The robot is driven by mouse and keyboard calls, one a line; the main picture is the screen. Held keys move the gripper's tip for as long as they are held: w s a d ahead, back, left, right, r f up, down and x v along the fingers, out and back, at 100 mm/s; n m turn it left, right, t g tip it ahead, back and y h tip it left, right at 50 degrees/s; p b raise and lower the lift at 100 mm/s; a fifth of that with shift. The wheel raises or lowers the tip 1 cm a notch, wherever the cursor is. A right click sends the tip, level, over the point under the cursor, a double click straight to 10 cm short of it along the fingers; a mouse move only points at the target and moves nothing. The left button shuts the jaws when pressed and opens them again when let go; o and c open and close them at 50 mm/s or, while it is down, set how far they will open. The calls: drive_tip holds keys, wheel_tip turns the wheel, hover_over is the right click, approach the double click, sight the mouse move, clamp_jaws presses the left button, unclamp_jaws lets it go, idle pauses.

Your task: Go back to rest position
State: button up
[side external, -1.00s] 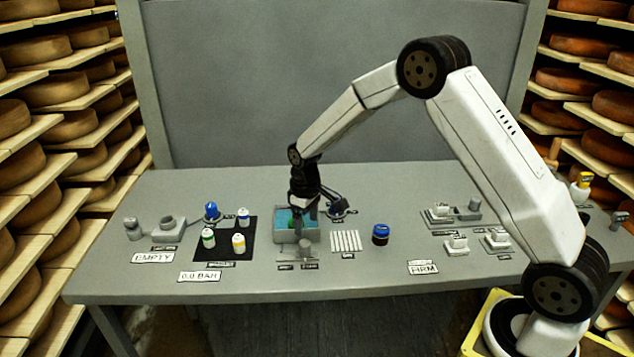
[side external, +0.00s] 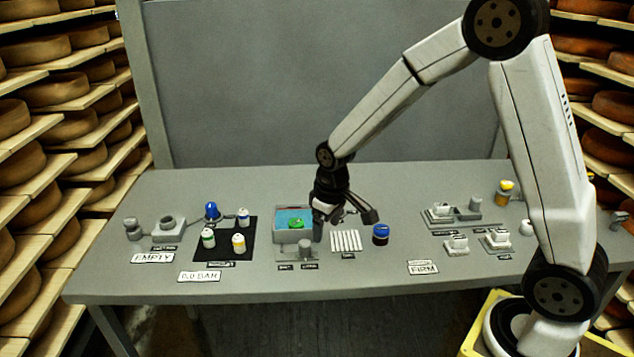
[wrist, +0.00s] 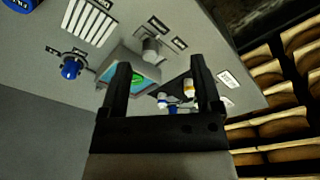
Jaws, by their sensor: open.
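My gripper (side external: 343,220) is above the middle of the table, just right of a small grey tray (side external: 277,236) with blue liquid and a green item (side external: 297,224) in it. Its jaws are apart and nothing shows between them.
A black mat (side external: 245,254) with several capped bottles lies left of the tray. A white ribbed rack (side external: 345,241) and a blue-capped dark jar (side external: 381,234) stand to the right. Grey fixtures (side external: 458,245) stand farther right. Cheese shelves flank the table.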

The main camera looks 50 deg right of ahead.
drive_tip(key=s+a+r+m+t, duration=0.1)
drive_tip(key=s+a, duration=0.1)
drive_tip(key=s, duration=1.1)
drive_tip(key=shift+r, duration=0.35)
